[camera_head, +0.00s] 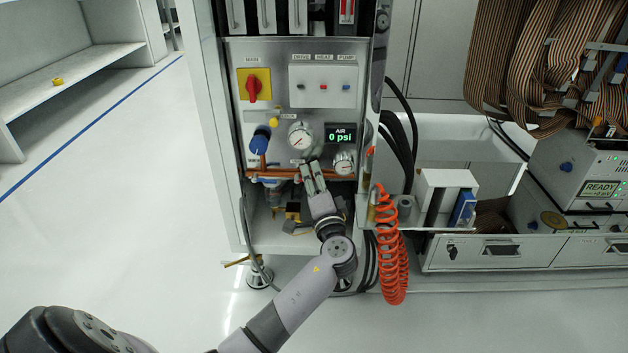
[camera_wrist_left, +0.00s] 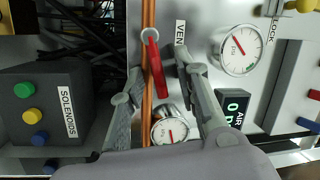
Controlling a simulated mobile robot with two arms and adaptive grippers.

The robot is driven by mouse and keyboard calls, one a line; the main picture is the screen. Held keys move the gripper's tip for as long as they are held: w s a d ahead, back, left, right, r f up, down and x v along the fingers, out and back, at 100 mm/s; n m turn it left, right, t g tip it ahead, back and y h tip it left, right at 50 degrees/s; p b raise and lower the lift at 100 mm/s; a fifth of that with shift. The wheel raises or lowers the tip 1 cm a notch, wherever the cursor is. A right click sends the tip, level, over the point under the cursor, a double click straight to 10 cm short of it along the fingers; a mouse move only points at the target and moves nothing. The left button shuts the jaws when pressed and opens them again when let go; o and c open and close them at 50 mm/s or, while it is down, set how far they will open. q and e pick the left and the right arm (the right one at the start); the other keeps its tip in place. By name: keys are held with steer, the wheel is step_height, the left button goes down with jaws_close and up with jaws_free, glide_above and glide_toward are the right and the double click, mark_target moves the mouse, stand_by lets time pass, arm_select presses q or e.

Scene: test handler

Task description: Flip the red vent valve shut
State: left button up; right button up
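The red vent valve lever (camera_wrist_left: 158,78) shows in the left wrist view, lying at a slight angle over the copper pipe (camera_wrist_left: 148,20), beside a partly visible "VEN" label. My left gripper (camera_wrist_left: 160,68) has its two fingers on either side of the lever, with a visible gap around it. I cannot tell whether either finger touches it. In the head view my left gripper (camera_head: 312,170) is at the copper pipe, below the dial gauge, and hides the lever there. My right gripper is in neither view.
Two gauges (camera_head: 300,137) (camera_head: 344,162) and the AIR display (camera_head: 340,134) reading 0 psi sit close around the gripper. A blue knob (camera_head: 260,139) is to the left. A coiled orange hose (camera_head: 391,250) hangs to the right. The solenoids box (camera_wrist_left: 42,105) is nearby.

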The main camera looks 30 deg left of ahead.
arm_select(q)
steer(key=shift+c, duration=0.3)
jaws_close()
steer(key=m, duration=0.1)
steer(key=f+m+t, duration=0.1)
steer(key=m, duration=0.1)
steer(key=shift+f+m, duration=0.1)
steer(key=shift+m, duration=0.2)
steer(key=shift+o, duration=0.3)
jaws_free()
